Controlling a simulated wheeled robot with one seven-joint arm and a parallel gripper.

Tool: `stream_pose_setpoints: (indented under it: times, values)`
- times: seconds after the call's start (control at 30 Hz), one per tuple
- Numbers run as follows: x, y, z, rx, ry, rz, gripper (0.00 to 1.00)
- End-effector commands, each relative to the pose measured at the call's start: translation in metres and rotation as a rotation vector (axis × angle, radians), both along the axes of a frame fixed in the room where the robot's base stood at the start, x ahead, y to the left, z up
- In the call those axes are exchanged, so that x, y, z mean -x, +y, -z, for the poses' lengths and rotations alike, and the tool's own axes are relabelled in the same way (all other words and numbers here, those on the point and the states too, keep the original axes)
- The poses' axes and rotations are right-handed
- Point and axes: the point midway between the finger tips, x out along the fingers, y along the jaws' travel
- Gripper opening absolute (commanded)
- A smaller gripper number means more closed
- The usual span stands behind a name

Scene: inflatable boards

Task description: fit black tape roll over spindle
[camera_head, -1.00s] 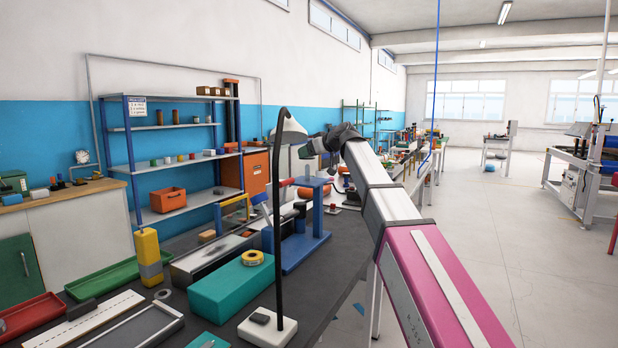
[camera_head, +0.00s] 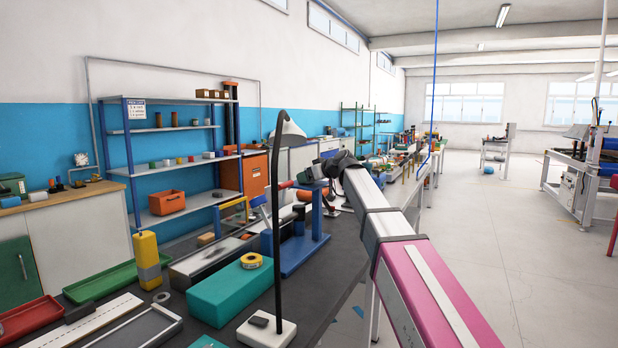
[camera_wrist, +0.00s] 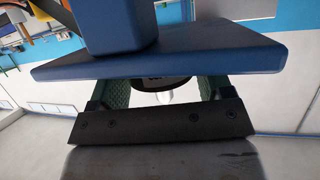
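My gripper's fingers (camera_wrist: 163,92) stand wide apart in the wrist view, and their tips are hidden behind a blue plate. A dark rounded thing (camera_wrist: 146,84) with a pale middle shows between the green pads. I cannot tell whether it is the black tape roll or whether the pads touch it. The blue plate (camera_wrist: 225,57) belongs to a blue piece with a thick post. In the head view, a blue stand (camera_head: 296,257) with a dark upright cylinder (camera_head: 299,220) stands on the bench, left of my arm's end. I cannot pick out the spindle with certainty.
A black desk lamp (camera_head: 277,220) stands in front of the blue stand. A yellow tape roll (camera_head: 251,260) lies on a teal box (camera_head: 230,292). A grey ring (camera_head: 162,297) and a yellow-grey post (camera_head: 147,262) are farther left.

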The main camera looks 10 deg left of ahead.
Motion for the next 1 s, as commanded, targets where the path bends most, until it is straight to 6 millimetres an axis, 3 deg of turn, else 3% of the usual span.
stream_pose_setpoints:
  times: [0.47,1.0]
  values:
    - [0.004,-0.007,-0.005,0.000,0.000,0.001,0.90]
    - [0.049,-0.083,-0.041,0.000,0.000,0.001,0.90]
